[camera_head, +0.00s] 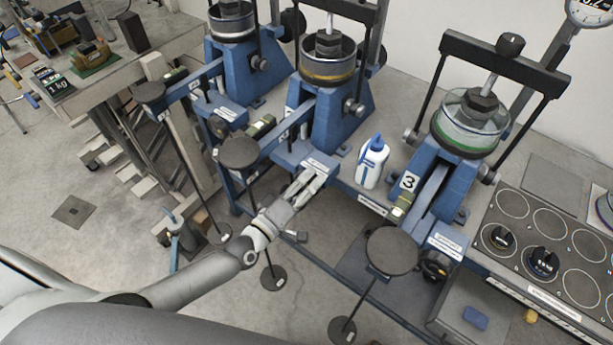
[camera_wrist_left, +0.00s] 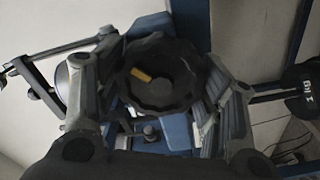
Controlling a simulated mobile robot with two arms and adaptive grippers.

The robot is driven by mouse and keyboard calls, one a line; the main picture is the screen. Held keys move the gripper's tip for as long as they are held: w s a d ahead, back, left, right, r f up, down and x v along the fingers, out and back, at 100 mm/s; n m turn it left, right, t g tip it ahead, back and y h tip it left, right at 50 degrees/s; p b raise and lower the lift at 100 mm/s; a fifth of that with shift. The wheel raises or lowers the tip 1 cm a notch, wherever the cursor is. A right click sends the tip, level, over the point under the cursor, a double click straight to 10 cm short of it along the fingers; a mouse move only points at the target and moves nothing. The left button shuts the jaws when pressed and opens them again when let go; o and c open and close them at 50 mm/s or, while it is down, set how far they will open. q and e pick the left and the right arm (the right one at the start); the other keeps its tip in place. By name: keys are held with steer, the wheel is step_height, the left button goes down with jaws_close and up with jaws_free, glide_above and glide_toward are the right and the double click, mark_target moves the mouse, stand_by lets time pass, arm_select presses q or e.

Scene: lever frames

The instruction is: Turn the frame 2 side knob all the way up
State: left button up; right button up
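Frame 2 (camera_head: 335,119) is the middle blue lever frame, with a cup with an orange band on top and a round dark plate (camera_head: 238,152) on its lever. My left gripper (camera_head: 308,181) reaches the front of its base, just under the label. In the left wrist view a dark scalloped side knob (camera_wrist_left: 160,75) with an orange mark lies between the two spread fingers of my left gripper (camera_wrist_left: 163,88). Whether the fingers touch the knob I cannot tell. In the head view the knob is hidden by the gripper. My right gripper is not in view.
A white bottle with a blue cap (camera_head: 372,163) stands right of frame 2. Frame 3 (camera_head: 449,172) is further right, another blue frame (camera_head: 237,68) to the left. A dark weight (camera_wrist_left: 302,82) shows at right in the wrist view.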

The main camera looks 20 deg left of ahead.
arm_select(q)
steer(key=o, duration=0.3)
steer(key=shift+w+d+f, duration=0.1)
steer(key=shift+w+d, duration=0.05)
steer(key=shift+w, duration=0.1)
steer(key=shift+s, duration=0.1)
steer(key=shift+p+v, duration=0.45)
steer(key=shift+v, duration=2.65)
